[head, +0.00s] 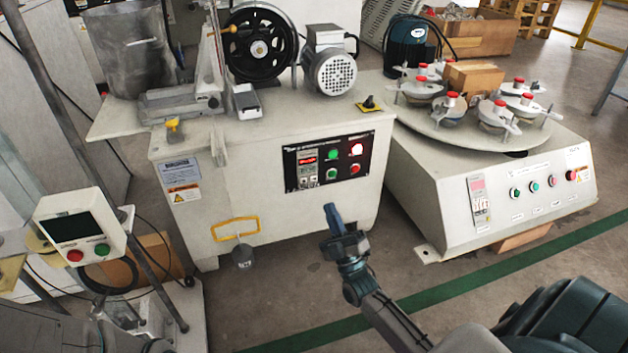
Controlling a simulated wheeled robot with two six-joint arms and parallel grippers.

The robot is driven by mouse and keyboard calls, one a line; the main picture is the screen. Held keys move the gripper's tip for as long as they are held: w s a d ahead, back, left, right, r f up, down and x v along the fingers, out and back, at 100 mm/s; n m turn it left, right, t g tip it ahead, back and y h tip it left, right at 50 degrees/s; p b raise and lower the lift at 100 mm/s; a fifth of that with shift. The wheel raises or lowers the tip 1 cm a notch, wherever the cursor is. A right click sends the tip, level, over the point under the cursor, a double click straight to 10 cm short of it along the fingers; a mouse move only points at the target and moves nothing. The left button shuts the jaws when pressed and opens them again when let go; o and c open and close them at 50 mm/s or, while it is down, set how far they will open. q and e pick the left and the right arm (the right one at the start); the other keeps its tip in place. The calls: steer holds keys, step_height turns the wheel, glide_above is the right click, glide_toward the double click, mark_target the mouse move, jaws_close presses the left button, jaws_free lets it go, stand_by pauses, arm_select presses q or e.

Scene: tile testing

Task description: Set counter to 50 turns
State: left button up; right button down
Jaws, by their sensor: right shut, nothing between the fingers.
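Two control panels carry small displays. The black panel (330,160) on the front of the middle machine has a small red-lit display (307,160) at its left, with tiny buttons beneath. The sloped front of the right machine has a narrow display unit (478,200) at its left, with a reddish window on top. The digits on both are too small to read. My right gripper (331,212) is shut and empty, in front of and below the black panel, apart from both machines. My left gripper is not in view.
The middle machine (170,228) has a yellow handle with a hanging weight (243,257). The right machine bears a round plate (445,127) with several red-topped clamps. A box with a dark screen (70,227) stands at left. Open floor with a green stripe (440,292) lies in front.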

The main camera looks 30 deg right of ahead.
mark_target(314, 179)
steer(key=w+d+b, duration=0.2)
steer(key=w+b, duration=0.2)
steer(key=w, duration=0.4)
steer(key=shift+w, duration=0.3)
stand_by(1.8)
steer(key=shift+w, duration=0.25)
steer(key=shift+w+d, duration=0.15)
steer(key=shift+w, duration=0.15)
stand_by(0.6)
steer(key=shift+s+a+p, duration=0.2)
steer(key=shift+s+p, duration=0.5)
steer(key=shift+s, duration=0.05)
